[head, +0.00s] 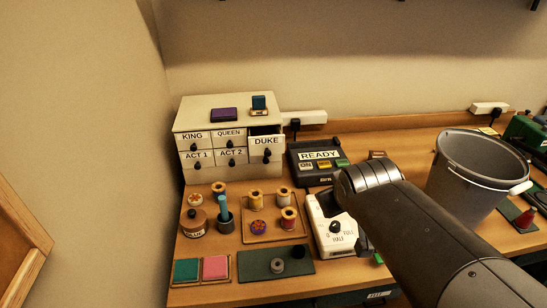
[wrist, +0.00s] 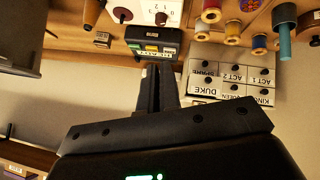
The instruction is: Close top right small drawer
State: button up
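The small white drawer cabinet (head: 225,110) stands against the back wall at the left of the table. Its top right drawer, labelled DUKE (head: 266,141), sticks out from the front and covers part of the drawer below it. The KING (head: 193,136) and QUEEN (head: 229,133) drawers look flush. The wrist view shows the cabinet upside down, with the DUKE drawer (wrist: 213,88) right of my gripper. My gripper (wrist: 160,72) looks shut and empty there, its fingers together and apart from the cabinet. In the head view my arm hides most of it.
A black READY box (head: 318,172) stands right of the cabinet. A white dial device (head: 330,225) is near my arm. Thread spools (head: 289,219) on a tray and a blue-handled tool in a cup (head: 224,215) stand before the cabinet. A grey bucket (head: 470,175) is at right.

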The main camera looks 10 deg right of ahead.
jog(key=w+d+n+t, duration=0.1)
jog(key=w, duration=0.1)
jog(key=w+d+n+t, duration=0.1)
jog(key=w+n, duration=0.1)
jog(key=w, duration=0.1)
jog(key=w+d+n+t, duration=0.1)
jog(key=w+n, duration=0.1)
jog(key=w, duration=0.1)
jog(key=shift+w+d+f, duration=0.1)
jog(key=shift+w+d, duration=0.05)
jog(key=shift+d, duration=0.05)
grip_shut()
jog(key=w+a+f+n+t+y, duration=0.35)
jog(key=w+n+y, duration=0.3)
jog(key=n, duration=0.55)
jog(key=s+a+f+n+g+y, duration=0.2)
jog(key=s+a+f+n+y, duration=0.15)
jog(key=n+y, duration=0.3)
jog(key=w+d+r+x, duration=0.1)
jog(key=x, duration=1.2)
jog(key=shift+w+d+r+y, duration=0.15)
jog(key=shift+w+d+y, duration=0.15)
jog(key=shift+d, duration=0.15)
